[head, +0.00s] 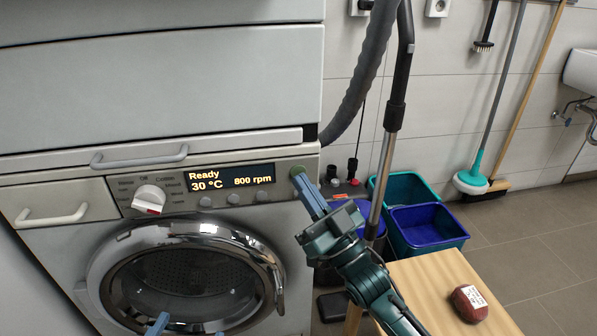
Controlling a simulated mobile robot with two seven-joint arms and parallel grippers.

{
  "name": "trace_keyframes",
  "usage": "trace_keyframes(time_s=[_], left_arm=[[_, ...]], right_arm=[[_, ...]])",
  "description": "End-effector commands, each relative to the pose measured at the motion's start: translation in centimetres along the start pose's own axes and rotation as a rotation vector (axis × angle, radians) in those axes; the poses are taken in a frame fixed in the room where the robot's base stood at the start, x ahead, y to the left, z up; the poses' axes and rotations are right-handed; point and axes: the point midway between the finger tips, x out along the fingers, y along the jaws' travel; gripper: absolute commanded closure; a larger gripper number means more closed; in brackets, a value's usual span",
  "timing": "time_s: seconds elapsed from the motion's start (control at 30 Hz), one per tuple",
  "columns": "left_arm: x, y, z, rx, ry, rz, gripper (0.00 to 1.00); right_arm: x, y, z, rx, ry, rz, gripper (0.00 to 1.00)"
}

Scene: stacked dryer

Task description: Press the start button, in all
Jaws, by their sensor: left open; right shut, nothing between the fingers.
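The washing machine's control panel (217,186) is in the head view, with its display (230,180) lit and reading "Ready", "30 °C" and "800 rpm". A round greenish button (297,170) shows at the panel's right end. My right gripper (301,180) is shut and empty, its fingertips at this button and partly covering it. I cannot tell whether they touch it. My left gripper (188,328) shows only its blue fingertips at the bottom edge, apart, in front of the round door (190,268).
A white dial (149,198) and several small round buttons (205,201) are on the panel. A detergent drawer (58,208) is at left. A wooden table (440,290) bears a dark red object (468,303). Buckets (428,222) and a vacuum tube (390,140) stand right of the machine.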

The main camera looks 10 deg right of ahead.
Motion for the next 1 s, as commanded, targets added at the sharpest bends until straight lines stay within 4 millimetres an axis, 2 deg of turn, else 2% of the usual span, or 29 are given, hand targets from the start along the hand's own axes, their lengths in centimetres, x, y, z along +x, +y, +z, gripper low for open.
trace_keyframes(time_s=[1.0], left_arm=[[0.01, 0.01, 0.11, 0.000, 0.000, 0.000, 0.30]], right_arm=[[0.72, 0.49, 0.51, 0.001, 0.001, 0.000, 1.00]])
